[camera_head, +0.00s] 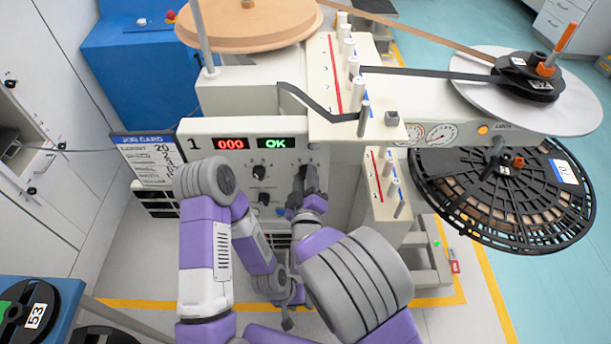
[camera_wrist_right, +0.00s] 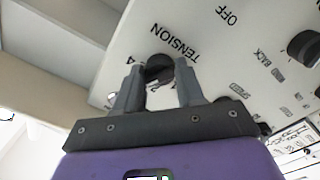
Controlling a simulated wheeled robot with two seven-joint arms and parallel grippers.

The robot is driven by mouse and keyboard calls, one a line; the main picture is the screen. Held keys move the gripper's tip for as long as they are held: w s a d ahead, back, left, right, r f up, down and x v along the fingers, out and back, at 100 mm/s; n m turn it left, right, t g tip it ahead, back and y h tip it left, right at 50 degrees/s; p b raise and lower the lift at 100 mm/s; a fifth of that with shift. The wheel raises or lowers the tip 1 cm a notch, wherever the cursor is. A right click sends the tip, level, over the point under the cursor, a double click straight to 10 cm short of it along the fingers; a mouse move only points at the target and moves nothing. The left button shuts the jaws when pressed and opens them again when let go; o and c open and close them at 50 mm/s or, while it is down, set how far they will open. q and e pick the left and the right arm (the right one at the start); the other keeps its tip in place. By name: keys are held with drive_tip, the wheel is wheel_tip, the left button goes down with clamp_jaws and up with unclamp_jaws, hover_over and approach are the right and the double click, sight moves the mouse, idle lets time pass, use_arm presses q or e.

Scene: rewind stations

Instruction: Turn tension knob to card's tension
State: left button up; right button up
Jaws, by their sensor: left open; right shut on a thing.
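The control panel (camera_head: 200,128) of station 1 shows a red 000 and a green OK. My right gripper (camera_head: 306,178) is at the panel's right side. In the right wrist view its two fingers (camera_wrist_right: 158,85) are closed around the dark tension knob (camera_wrist_right: 158,68), beside the printed word TENSION. A 4 is printed near the left finger; the knob's pointer is hidden. The job card (camera_head: 150,158) stands left of the panel; a large 20 is legible, but its smaller lines are not. My left gripper (camera_head: 288,312) hangs low in front of the machine, open and empty, away from the panel.
Other dark knobs (camera_head: 260,172) sit left of my right gripper; one also shows in the right wrist view (camera_wrist_right: 303,48). A black slotted reel (camera_head: 440,190) and a white disc (camera_head: 575,95) stand at the right. A blue cart (camera_head: 62,290) with reels is at lower left.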

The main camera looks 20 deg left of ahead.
drive_tip(key=shift+n, duration=0.7)
drive_tip(key=shift+f, duration=0.1)
drive_tip(key=o, duration=1)
drive_tip(key=p+v, duration=0.1)
drive_tip(key=v, duration=0.6)
drive_tip(key=shift+s, duration=0.3)
drive_tip(key=shift+d, duration=0.15)
